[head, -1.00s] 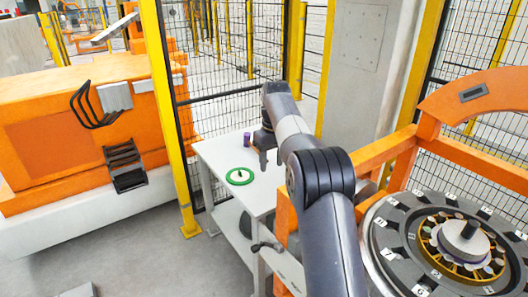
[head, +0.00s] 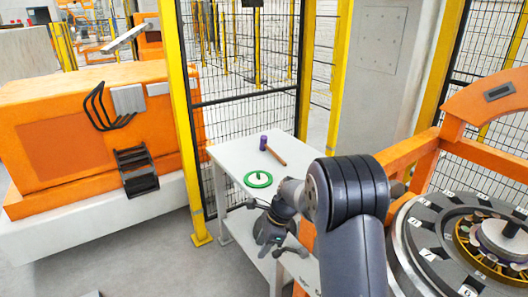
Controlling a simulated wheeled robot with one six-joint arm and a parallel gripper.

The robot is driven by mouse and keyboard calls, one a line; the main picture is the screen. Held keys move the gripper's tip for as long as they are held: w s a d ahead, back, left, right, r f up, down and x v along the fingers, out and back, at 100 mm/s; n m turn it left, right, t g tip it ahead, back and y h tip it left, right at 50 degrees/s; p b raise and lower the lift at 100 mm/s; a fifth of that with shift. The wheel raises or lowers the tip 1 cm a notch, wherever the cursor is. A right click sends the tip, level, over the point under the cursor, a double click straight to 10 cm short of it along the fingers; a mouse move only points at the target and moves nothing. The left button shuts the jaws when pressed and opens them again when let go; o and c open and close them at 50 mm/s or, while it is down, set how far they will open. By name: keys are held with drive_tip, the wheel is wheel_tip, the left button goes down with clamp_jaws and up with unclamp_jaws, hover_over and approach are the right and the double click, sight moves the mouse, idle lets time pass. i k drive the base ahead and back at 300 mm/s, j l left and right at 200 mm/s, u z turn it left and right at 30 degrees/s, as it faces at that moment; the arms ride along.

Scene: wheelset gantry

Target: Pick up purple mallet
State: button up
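The purple mallet (head: 264,144) lies on the white table, in the upper middle of the head view. Its purple head is at the left and its brown handle (head: 276,156) runs toward the lower right. My gripper (head: 266,241) is dark and low at the table's near side, closer to the camera than the mallet and apart from it. Its fingers blend with dark parts around them, so their opening is unclear. The mallet is fully visible.
A green ring (head: 258,179) with a small central knob lies on the white table (head: 225,158), near the mallet. A mesh fence (head: 245,120) stands behind the table. An orange frame (head: 408,160) and a numbered round fixture (head: 420,225) stand at right.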

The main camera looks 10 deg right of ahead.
sight(263, 146)
drive_tip(key=i+j+z, duration=0.2)
drive_tip(key=j, duration=0.2)
drive_tip(key=i+j+z, duration=0.2)
drive_tip(key=j, duration=0.2)
drive_tip(key=i+j+z, duration=0.2)
drive_tip(key=j, duration=0.25)
drive_tip(key=j+z, duration=0.2)
drive_tip(key=j, duration=0.2)
drive_tip(key=i+j+z, duration=0.2)
drive_tip(key=j, duration=0.3)
drive_tip(key=i+j+z, duration=0.35)
drive_tip(key=j, duration=0.2)
drive_tip(key=i+j+z, duration=0.35)
drive_tip(key=j, duration=0.35)
drive_tip(key=i+j+z, duration=0.15)
drive_tip(key=j, duration=0.2)
drive_tip(key=i+j+z, duration=0.2)
drive_tip(key=j, duration=0.2)
drive_tip(key=i+j, duration=0.1)
drive_tip(key=j, duration=0.15)
drive_tip(key=z, duration=0.05)
